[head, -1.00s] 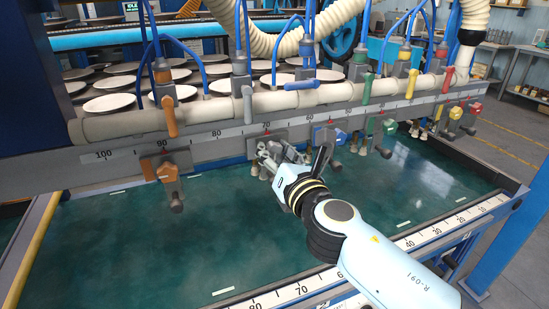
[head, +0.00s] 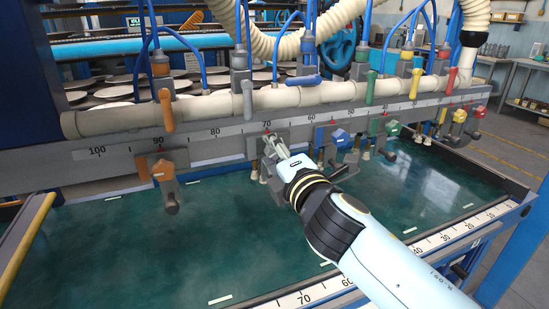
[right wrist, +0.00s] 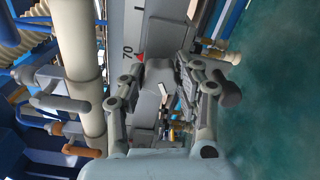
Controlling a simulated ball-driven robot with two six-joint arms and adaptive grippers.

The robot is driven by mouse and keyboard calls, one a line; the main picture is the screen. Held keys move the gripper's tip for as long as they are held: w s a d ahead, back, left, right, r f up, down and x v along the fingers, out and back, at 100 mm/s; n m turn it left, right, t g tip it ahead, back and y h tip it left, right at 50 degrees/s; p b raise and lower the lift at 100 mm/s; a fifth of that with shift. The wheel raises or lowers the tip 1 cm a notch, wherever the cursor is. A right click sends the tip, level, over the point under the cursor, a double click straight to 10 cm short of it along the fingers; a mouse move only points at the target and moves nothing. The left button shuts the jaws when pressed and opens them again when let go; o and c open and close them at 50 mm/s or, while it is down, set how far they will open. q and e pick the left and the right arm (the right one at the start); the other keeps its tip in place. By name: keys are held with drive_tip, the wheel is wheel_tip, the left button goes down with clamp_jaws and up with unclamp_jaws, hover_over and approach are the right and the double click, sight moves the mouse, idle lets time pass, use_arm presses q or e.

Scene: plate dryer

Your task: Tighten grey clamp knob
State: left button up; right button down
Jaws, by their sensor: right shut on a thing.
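My right gripper (head: 274,146) is at the grey clamp by the 70 mark on the scale. In the right wrist view its two fingers (right wrist: 160,75) are shut on the grey clamp knob (right wrist: 158,74), one finger on either side. In the head view the fingers and wrist cover most of that knob. The grey clamp's suction cups (head: 254,172) hang below the rail, above the green surface. My left gripper is in neither view.
An orange-knobbed clamp (head: 162,170) hangs to the left. Clamps with blue (head: 340,138), green (head: 392,128), yellow (head: 459,116) and red (head: 479,111) knobs hang to the right. A cream pipe (head: 210,109) runs above the scale rail (head: 205,135). The green surface (head: 130,250) below is clear.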

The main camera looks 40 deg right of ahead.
drive_tip(key=m+b, duration=0.2)
drive_tip(key=m, duration=0.3)
drive_tip(key=shift+f+m, duration=0.1)
drive_tip(key=shift+m, duration=0.2)
idle(0.4)
drive_tip(key=c, duration=0.9)
unclamp_jaws()
drive_tip(key=v, duration=1.2)
